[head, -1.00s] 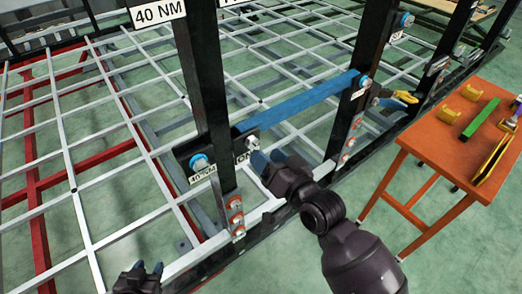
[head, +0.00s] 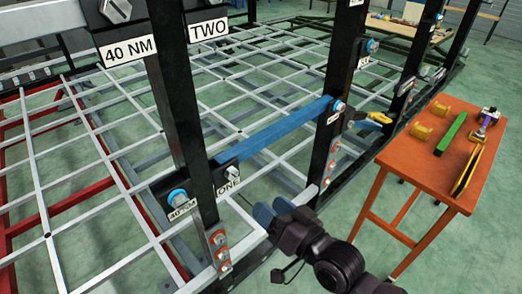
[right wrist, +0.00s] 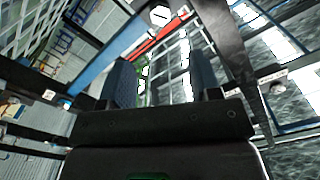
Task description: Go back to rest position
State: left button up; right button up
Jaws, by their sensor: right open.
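My right gripper (head: 272,212) is in the lower middle of the head view, its blue fingers beside the near black post (head: 180,110) of the trailer chassis. It is open with nothing between the fingers. In the right wrist view the two dark blue fingers of the gripper (right wrist: 164,82) stand apart, with chassis bars and grid beyond them. My left gripper is out of view.
A blue bar (head: 275,133) spans two black posts near my right gripper. A white grid (head: 95,160) fills the chassis at left. An orange table (head: 420,160) with a green bar (head: 451,133) and tools stands right. Green floor lies between table and chassis.

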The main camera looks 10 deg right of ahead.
jog(key=d+f+n+h, duration=0.2)
jog(key=d+f+h, duration=0.5)
jog(key=d+f, duration=0.45)
jog(key=s+d+f+m+g+h+b, duration=0.1)
jog(key=s+d+f+m+g+h, duration=0.1)
jog(key=s+d+f, duration=0.7)
notch_tip(320, 180, down, 3)
jog(key=shift+s+d+r+g+h+b, duration=0.1)
jog(key=shift+s+d+g+h+b, duration=0.3)
jog(key=shift+s+h, duration=0.5)
